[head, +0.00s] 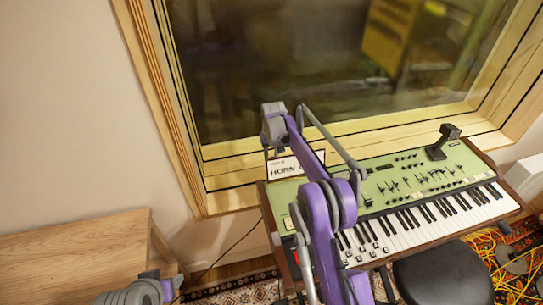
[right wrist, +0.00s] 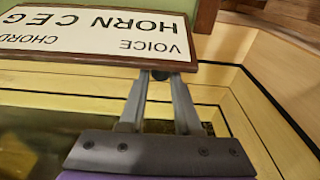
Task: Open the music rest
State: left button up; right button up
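The music rest (head: 290,168) is a small board with a dark rim at the back left of the green keyboard (head: 400,190). It carries a white card reading "HORN". In the right wrist view the board (right wrist: 110,35) fills the upper left, with its card upside down. My right gripper (head: 272,154) hangs over the board's upper edge from the window side. In the right wrist view its two fingers (right wrist: 160,76) are apart, tips at the board's rim, with a small dark round part between them. Contact is unclear. Part of my left arm shows at bottom left; its fingers are hidden.
A wooden-framed window (head: 340,70) stands close behind the keyboard. A dark device (head: 442,142) sits at its back right. A black stool (head: 440,275) is in front. A wooden table (head: 80,250) is at left. Orange cables (head: 515,265) lie on the floor at right.

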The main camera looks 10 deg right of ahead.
jog(key=o, duration=0.3)
jog(key=shift+w+f, duration=0.1)
jog(key=shift+w, duration=0.05)
jog(key=r, duration=0.3)
jog(key=s+r, duration=0.1)
jog(key=r, duration=0.7)
jog(key=shift+s, duration=0.25)
jog(key=shift+f, duration=0.15)
